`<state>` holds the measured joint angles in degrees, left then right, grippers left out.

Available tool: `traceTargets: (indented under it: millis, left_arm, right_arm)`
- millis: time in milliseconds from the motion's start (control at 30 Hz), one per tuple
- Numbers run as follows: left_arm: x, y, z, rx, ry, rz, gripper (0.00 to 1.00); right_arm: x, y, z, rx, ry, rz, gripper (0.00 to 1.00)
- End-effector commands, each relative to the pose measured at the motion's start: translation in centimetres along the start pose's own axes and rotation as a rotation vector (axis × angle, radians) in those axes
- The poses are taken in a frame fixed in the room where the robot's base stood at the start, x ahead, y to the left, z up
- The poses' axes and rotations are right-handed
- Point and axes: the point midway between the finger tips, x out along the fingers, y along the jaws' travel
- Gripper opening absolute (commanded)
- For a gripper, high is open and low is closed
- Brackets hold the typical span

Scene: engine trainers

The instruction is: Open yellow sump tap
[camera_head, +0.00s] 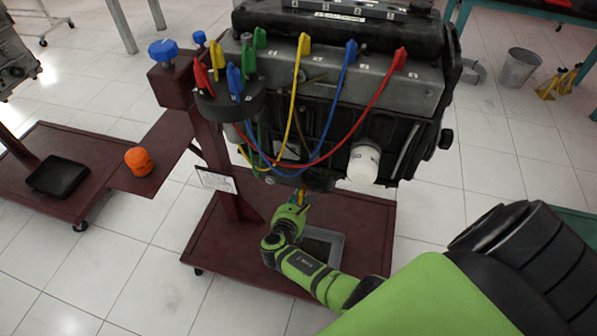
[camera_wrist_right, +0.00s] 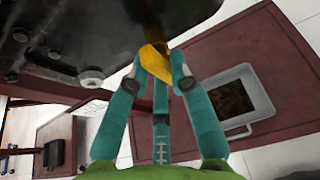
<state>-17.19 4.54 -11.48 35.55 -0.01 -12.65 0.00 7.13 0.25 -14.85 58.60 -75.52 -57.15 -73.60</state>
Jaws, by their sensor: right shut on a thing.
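The yellow sump tap (camera_wrist_right: 156,62) hangs from the underside of the black engine sump (camera_wrist_right: 95,35) in the right wrist view. My right gripper (camera_wrist_right: 158,72) is shut on the tap, with its teal fingers on both sides of it. In the head view my right gripper (camera_head: 300,197) is under the engine (camera_head: 340,90), and the tap itself is hard to make out there. A grey drain tray (camera_wrist_right: 235,100) with dark contents lies on the red stand base to the right of the fingers. My left gripper does not show.
The dark red engine stand (camera_head: 225,265) surrounds the reach area with its post and base. Colored leads and a white filter (camera_head: 364,162) hang on the engine side. An orange cap-shaped object (camera_head: 138,161) sits on a red shelf at left. Tiled floor is free in front.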

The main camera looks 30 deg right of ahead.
Motion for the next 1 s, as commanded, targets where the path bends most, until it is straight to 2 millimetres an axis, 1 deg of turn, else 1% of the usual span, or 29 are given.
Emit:
traceTargets:
  millis: [33, 567, 600, 633, 667, 1000]
  left_arm:
    - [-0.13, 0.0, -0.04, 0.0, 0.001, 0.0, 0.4]
    - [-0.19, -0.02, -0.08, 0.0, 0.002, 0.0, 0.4]
    - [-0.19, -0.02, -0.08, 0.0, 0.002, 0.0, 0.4]
    - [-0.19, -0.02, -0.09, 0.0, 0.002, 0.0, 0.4]
    - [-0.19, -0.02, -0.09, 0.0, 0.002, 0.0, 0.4]
    - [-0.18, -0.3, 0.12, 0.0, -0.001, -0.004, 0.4]
  right_arm:
    - [0.02, 0.24, 0.34, -0.009, -0.005, 0.0, 0.0]
    - [0.02, 0.24, 0.25, -0.032, -0.006, -0.008, 0.0]
    - [0.02, 0.24, 0.25, -0.032, -0.006, -0.008, 0.3]
    - [0.02, 0.24, 0.25, -0.031, -0.006, -0.008, 0.42]
    - [0.02, 0.23, 0.23, -0.031, -0.005, -0.008, 0.44]
    - [-0.15, 0.11, 0.03, -0.03, -0.002, -0.01, 0.44]
